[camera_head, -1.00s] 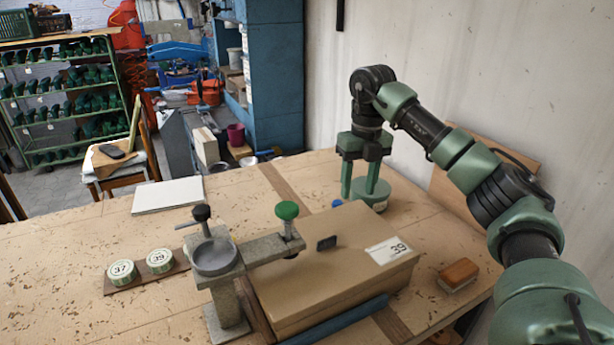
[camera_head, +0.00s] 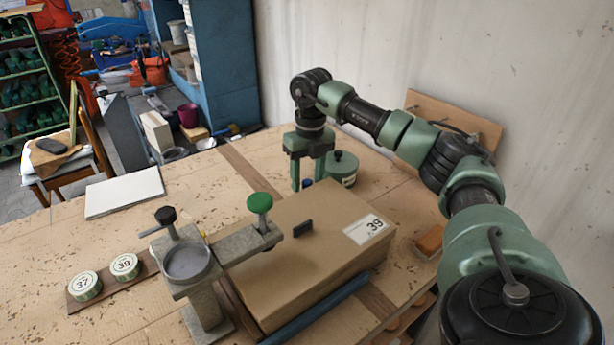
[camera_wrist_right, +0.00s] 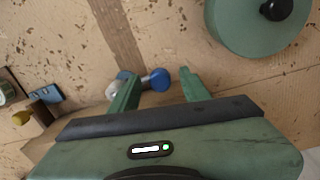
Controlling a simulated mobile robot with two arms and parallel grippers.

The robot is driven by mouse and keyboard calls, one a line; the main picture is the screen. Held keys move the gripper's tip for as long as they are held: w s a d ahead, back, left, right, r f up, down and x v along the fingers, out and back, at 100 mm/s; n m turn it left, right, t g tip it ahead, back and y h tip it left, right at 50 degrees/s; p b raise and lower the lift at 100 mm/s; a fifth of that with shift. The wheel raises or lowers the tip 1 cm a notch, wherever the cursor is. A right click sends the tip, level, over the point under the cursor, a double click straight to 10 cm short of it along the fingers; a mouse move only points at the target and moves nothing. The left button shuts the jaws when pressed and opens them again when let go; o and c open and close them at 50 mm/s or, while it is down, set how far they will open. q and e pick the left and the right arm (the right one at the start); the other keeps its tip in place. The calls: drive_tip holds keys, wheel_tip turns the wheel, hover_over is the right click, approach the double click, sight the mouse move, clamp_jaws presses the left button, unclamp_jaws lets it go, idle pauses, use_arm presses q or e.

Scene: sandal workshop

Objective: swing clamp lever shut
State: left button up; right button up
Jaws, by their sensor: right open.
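A grey metal clamp (camera_head: 205,300) stands at the table's front, left of a tan box (camera_head: 325,265). It has a round dish (camera_head: 187,263), a short lever with a black knob (camera_head: 166,215), and an arm (camera_head: 243,244) with a green knob (camera_head: 260,202) that reaches to the box's edge. I cannot tell which part is the clamp lever. My right gripper (camera_head: 307,182) points down behind the box, away from the clamp, open. In the right wrist view the open fingers (camera_wrist_right: 158,76) have a small blue-ended object (camera_wrist_right: 159,79) near and below them; contact is unclear. My left gripper is out of view.
A green lidded tin (camera_head: 342,168) stands close to the right gripper. Two tins marked 37 and 39 (camera_head: 125,266) sit on a wooden strip at left. A white board (camera_head: 125,192) lies at the back left. A wooden block (camera_head: 430,241) lies right of the box.

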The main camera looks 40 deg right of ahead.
drive_tip(key=shift+s, duration=0.1)
drive_tip(key=shift+c, duration=0.4)
clamp_jaws()
idle(1.0)
